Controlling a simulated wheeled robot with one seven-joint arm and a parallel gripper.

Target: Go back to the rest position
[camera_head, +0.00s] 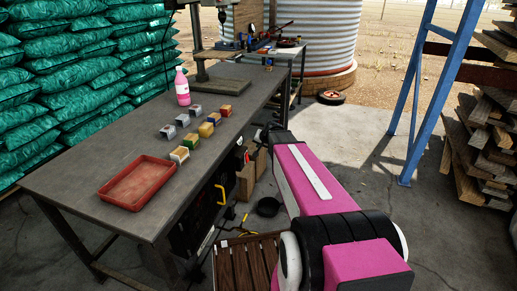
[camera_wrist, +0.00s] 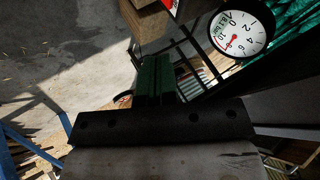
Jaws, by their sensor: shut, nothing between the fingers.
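My gripper (camera_wrist: 155,64) shows in the wrist view as two dark green fingers side by side, shut with nothing between them. In the head view my pink and white arm reaches forward along the right side of the workbench (camera_head: 95,178). Its dark far end is beside the bench edge, and the fingers cannot be made out there. In the wrist view a round white dial gauge (camera_wrist: 241,34) is right of the fingers, and a wooden block or box (camera_wrist: 143,24) is above them. Neither is held.
A red tray (camera_head: 139,183), several small coloured boxes (camera_head: 190,139) and a pink bottle (camera_head: 182,87) stand on the bench. Green sacks (camera_head: 70,75) are stacked at left. A blue steel frame (camera_head: 419,95) and stacked timber (camera_head: 483,150) stand at right.

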